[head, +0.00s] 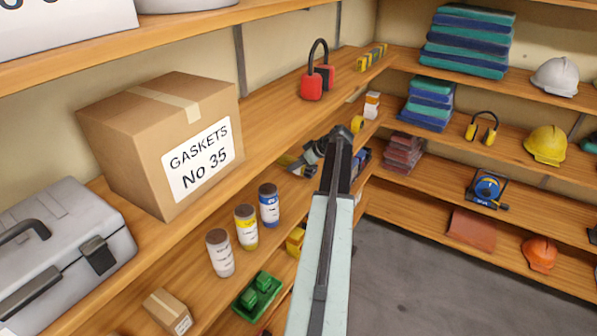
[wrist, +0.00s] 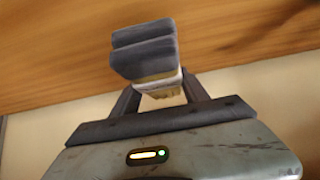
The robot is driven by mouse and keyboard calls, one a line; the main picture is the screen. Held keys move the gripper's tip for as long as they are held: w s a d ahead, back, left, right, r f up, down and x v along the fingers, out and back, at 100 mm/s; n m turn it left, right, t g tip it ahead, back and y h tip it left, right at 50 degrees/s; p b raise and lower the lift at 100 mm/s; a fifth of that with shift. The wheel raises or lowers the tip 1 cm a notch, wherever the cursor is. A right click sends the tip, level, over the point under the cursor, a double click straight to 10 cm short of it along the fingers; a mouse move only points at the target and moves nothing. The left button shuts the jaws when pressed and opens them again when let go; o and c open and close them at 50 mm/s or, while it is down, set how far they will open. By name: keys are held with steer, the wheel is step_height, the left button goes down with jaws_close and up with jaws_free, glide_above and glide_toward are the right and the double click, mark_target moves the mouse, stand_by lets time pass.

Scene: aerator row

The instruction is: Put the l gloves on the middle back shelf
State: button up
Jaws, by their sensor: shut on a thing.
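My gripper (wrist: 160,92) is shut on a small bundle (wrist: 145,52), dark grey-blue with yellow and white parts, which look like the gloves. No size mark can be read on it. In the head view my gripper (head: 326,148) is at the left-hand shelves, near their far corner, and my arm hides part of what is there. The back shelves (head: 455,155) run along the far wall at right. Their middle level holds folded teal and blue cloths (head: 429,103), yellow earmuffs (head: 481,127) and a yellow helmet (head: 546,144).
On the left shelves are a gaskets box (head: 165,140), a grey toolbox (head: 65,250), red earmuffs (head: 318,82) and several labelled jars (head: 245,227). The floor (head: 430,280) is clear.

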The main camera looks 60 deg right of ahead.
steer(key=shift+w+d, duration=0.15)
steer(key=shift+d, duration=0.4)
steer(key=f+b, duration=0.4)
steer(key=shift+d, duration=0.25)
steer(key=shift+r, duration=0.2)
steer(key=shift+f, duration=0.15)
steer(key=o, duration=1.6)
steer(key=shift+r, duration=0.2)
steer(key=p+v, duration=0.5)
steer(key=shift+a+r, duration=0.1)
steer(key=shift+r, duration=0.35)
steer(key=s+b, duration=0.1)
steer(key=s, duration=1.1)
steer(key=shift+f, duration=0.45)
